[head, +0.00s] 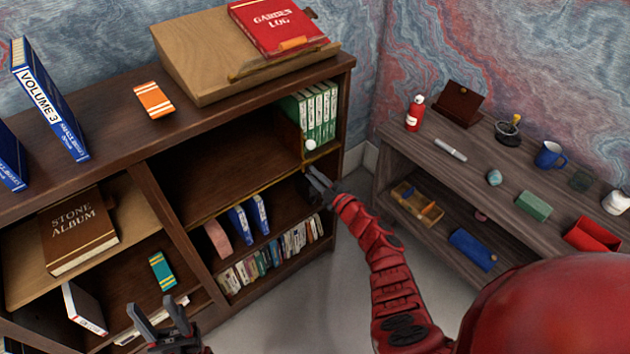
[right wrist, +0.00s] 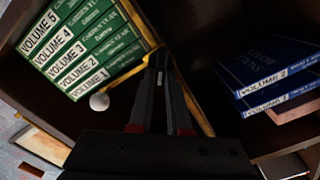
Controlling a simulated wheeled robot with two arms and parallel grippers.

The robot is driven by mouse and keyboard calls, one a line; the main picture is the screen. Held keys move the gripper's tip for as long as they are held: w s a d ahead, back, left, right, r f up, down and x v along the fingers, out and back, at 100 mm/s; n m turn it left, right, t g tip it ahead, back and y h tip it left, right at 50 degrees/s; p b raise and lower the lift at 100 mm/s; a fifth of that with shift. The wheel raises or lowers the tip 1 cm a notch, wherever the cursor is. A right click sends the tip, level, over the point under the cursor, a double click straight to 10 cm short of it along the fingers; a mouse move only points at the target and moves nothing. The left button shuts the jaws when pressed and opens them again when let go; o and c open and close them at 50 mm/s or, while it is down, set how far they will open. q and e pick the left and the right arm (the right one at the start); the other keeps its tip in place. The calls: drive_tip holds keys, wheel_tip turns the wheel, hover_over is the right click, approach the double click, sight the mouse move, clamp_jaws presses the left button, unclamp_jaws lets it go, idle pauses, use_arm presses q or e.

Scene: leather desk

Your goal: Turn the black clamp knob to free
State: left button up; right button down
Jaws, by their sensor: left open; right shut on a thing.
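My right gripper (head: 312,176) reaches to the front of the bookcase, at the yellow edge strip below the green volumes (head: 318,112). In the right wrist view its fingers (right wrist: 160,62) are closed together at the corner of the yellow strip (right wrist: 136,72). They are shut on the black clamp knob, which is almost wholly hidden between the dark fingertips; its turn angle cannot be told. A white round knob (right wrist: 99,101) sits beside the fingers, below the green volumes. My left gripper (head: 156,312) is open and empty, low in front of the bookcase.
A side shelf (head: 465,150) on the right carries small items. Floor between them is clear.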

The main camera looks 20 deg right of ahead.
drive_tip(key=n+b, duration=0.3)
drive_tip(key=f+n+b, duration=0.1)
drive_tip(key=n+b, duration=0.2)
drive_tip(key=b, duration=0.1)
drive_tip(key=shift+n, duration=0.3)
drive_tip(key=shift+r, duration=0.1)
drive_tip(key=c, duration=0.9)
unclamp_jaws()
drive_tip(key=shift+o, duration=0.2)
drive_tip(key=shift+s, duration=0.15)
drive_tip(key=v, duration=1.7)
drive_tip(key=shift+r, duration=0.15)
drive_tip(key=shift+s, duration=0.1)
